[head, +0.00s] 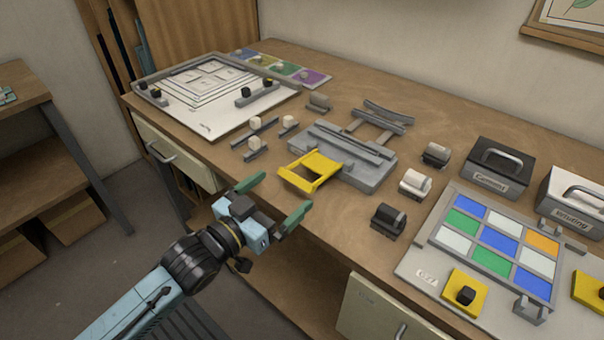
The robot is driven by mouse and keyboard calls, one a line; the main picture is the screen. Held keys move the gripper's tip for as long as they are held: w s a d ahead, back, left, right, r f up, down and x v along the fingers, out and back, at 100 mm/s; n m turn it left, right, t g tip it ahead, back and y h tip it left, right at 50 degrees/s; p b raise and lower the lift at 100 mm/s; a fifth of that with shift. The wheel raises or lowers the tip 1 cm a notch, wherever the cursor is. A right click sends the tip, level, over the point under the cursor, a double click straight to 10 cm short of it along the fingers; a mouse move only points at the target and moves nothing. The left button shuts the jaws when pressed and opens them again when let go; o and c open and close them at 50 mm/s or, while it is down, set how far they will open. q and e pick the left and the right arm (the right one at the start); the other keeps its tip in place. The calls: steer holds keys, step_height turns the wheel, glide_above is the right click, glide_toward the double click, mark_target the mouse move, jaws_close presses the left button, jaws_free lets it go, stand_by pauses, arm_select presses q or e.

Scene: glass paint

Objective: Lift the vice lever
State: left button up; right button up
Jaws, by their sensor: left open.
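The vice (345,165) is a grey block with jaws that sits on the wooden workbench near its front edge. Its yellow lever (312,172) is a flat frame that sticks out from the vice's front left side, low and close to the bench top. My left gripper (280,198) is open and empty, with green fingers spread apart. It is in front of the bench edge, below and left of the yellow lever, and looks apart from it. My right gripper is not in view.
A glass panel with coloured squares (480,263) lies at the right, by black (499,168) and white (571,206) handled boxes. Small dark and white blocks (388,221) stand right of the vice. A white board (217,115) lies at the left. A drawer (172,152) is below.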

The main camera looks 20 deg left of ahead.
mark_target(293, 181)
arm_select(q)
steer(key=x, duration=0.6)
steer(key=shift+w+d, duration=0.1)
steer(key=shift+w, duration=0.2)
steer(key=shift+w+d+b, duration=0.2)
steer(key=shift+w+b, duration=0.1)
steer(key=shift+w, duration=0.15)
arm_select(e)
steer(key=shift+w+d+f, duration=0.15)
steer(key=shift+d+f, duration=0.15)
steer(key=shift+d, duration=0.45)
